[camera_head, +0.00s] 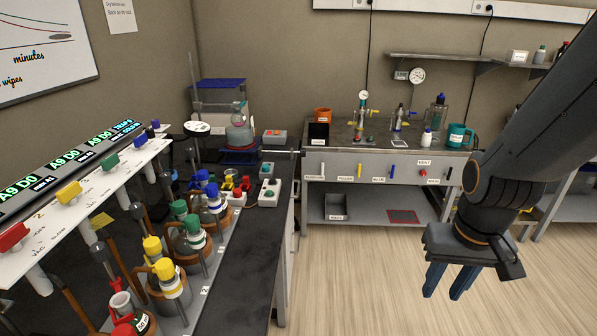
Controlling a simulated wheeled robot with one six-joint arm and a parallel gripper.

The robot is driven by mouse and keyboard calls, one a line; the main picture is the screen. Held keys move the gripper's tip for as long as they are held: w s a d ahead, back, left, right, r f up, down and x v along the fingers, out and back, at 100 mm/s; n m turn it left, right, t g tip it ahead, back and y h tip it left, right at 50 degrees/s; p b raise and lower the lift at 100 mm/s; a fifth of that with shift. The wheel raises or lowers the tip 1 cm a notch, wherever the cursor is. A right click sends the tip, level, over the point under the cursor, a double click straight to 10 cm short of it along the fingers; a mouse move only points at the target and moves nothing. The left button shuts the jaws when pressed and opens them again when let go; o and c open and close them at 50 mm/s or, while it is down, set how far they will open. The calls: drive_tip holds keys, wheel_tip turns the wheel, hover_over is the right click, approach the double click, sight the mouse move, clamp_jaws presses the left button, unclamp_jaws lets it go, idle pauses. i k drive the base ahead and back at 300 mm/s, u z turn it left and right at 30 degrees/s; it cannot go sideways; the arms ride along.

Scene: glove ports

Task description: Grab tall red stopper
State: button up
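Red pieces show at the lower left of the bench. One is a red-rimmed upright piece with a pale top (120,303). A red cap (123,329) stands just in front of it, cut by the frame's bottom edge. A small red upright piece (246,183) stands farther back among small boxes. I cannot tell for sure which is the tall red stopper. My gripper (447,282) hangs at the right over the floor, fingers down, apart and empty, far from all of these.
Flasks with yellow (166,270), green (193,226) and blue (213,194) stoppers crowd the left bench (251,245). A panel with coloured handles (69,192) overhangs them at left. Wooden floor (350,280) between is clear.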

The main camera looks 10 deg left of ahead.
sight(237, 193)
drive_tip(key=z, duration=0.15)
drive_tip(key=i, duration=1.1)
drive_tip(key=u, duration=0.85)
drive_tip(key=i, duration=1)
drive_tip(key=u, duration=0.85)
